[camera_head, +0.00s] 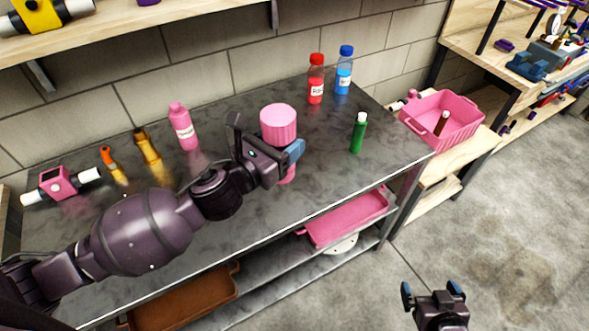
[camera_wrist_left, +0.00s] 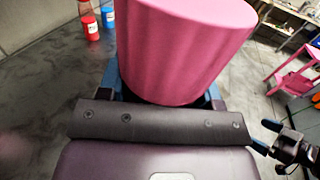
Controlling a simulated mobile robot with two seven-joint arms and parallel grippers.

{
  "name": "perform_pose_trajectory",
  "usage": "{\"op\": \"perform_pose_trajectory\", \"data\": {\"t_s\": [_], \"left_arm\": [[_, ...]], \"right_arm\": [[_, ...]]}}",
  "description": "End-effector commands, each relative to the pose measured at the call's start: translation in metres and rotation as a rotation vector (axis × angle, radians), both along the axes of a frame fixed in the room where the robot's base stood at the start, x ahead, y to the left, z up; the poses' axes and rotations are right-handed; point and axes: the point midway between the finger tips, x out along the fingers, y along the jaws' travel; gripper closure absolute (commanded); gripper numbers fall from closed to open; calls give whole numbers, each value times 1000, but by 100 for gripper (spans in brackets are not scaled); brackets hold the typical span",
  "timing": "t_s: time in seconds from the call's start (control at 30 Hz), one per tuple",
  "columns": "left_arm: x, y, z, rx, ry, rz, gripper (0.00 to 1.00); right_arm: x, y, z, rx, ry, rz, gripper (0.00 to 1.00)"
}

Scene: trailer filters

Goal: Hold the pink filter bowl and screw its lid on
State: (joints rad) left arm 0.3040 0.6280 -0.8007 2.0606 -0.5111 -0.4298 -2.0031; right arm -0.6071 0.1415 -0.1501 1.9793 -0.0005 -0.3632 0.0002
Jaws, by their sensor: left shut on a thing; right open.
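The pink filter bowl (camera_head: 278,124) stands upright over the grey table's middle, with a ribbed upper part and a flat, lighter top. It fills the upper middle of the left wrist view (camera_wrist_left: 185,45). I cannot tell whether its top is a separate lid. My left gripper (camera_head: 279,155) is shut around the bowl's lower part and hides much of it; a little pink shows below the jaws. My right gripper (camera_head: 433,291) is open and empty, low at the right, off the table's front edge; it also shows in the left wrist view (camera_wrist_left: 267,137).
A pink bottle (camera_head: 184,128), yellow bottle (camera_head: 147,146) and pink filter head with white pipe ends (camera_head: 57,183) stand left. Red (camera_head: 316,80), blue (camera_head: 344,72) and green (camera_head: 358,133) bottles stand right. A pink crate (camera_head: 461,108) sits beyond the table's right end.

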Motion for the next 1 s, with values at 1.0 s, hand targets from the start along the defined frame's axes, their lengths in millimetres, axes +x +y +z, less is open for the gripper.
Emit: {"op": "perform_pose_trajectory", "data": {"t_s": [1.0], "left_arm": [[83, 107, 3, 2, 2, 520, 100]], "right_arm": [[-1, 0, 0, 1, 2, -1, 0]]}}
